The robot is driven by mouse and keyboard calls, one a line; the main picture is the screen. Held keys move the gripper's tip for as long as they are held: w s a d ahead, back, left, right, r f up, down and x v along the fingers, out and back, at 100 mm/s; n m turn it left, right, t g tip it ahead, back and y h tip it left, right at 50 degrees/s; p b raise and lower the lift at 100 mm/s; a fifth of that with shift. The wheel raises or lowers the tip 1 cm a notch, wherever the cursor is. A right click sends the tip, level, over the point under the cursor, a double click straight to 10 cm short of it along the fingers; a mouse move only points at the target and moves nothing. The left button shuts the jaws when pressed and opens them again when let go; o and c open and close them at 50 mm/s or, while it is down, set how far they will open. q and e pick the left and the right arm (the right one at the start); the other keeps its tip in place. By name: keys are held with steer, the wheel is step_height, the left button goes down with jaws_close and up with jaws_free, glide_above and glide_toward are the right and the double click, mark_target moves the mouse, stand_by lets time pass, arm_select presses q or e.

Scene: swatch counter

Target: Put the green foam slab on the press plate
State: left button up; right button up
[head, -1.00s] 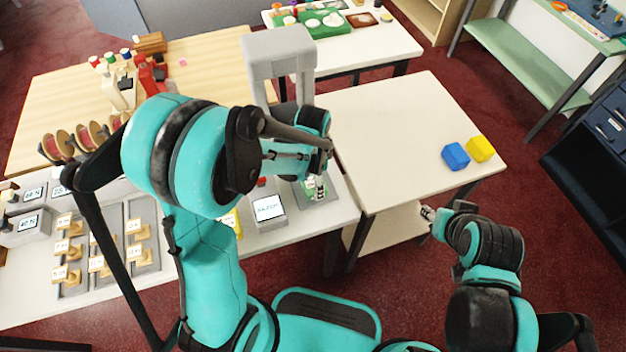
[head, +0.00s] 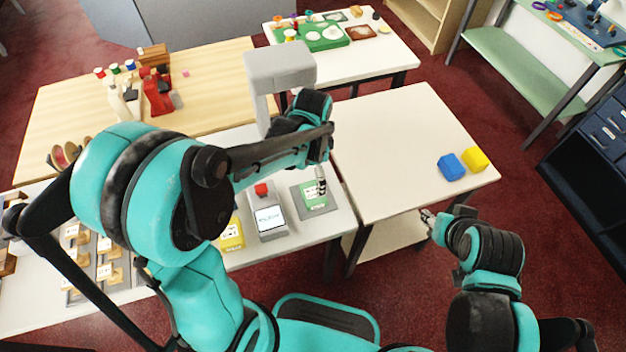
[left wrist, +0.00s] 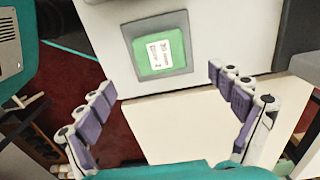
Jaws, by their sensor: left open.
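The green foam slab (head: 314,201) has a white printed label and lies flat on the grey press plate (head: 298,205), near the right end of the white counter. In the left wrist view the slab (left wrist: 160,63) sits within the square grey plate (left wrist: 188,70), with a plate border showing around it. My left gripper (head: 321,184) is above the slab, mostly hidden by its own arm. In the left wrist view its fingers (left wrist: 166,108) are spread wide with nothing between them. My right gripper (head: 428,215) is small and low beside the right-hand white table; its finger state is unclear.
A grey device with a screen (head: 268,219) and red button stands left of the plate. A yellow labelled block (head: 231,236) is further left. A grey arch (head: 279,68) rises behind.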

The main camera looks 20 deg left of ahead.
arm_select(q)
steer(key=s+a+r+n+t, duration=0.4)
steer(key=s+r+n+t, duration=0.3)
steer(key=s+r+n, duration=0.3)
steer(key=shift+s+a+r+n+p, duration=0.15)
steer(key=shift+a+r+n+p, duration=0.25)
steer(key=shift+n, duration=0.2)
steer(key=shift+f+b, duration=0.25)
steer(key=shift+b, duration=0.1)
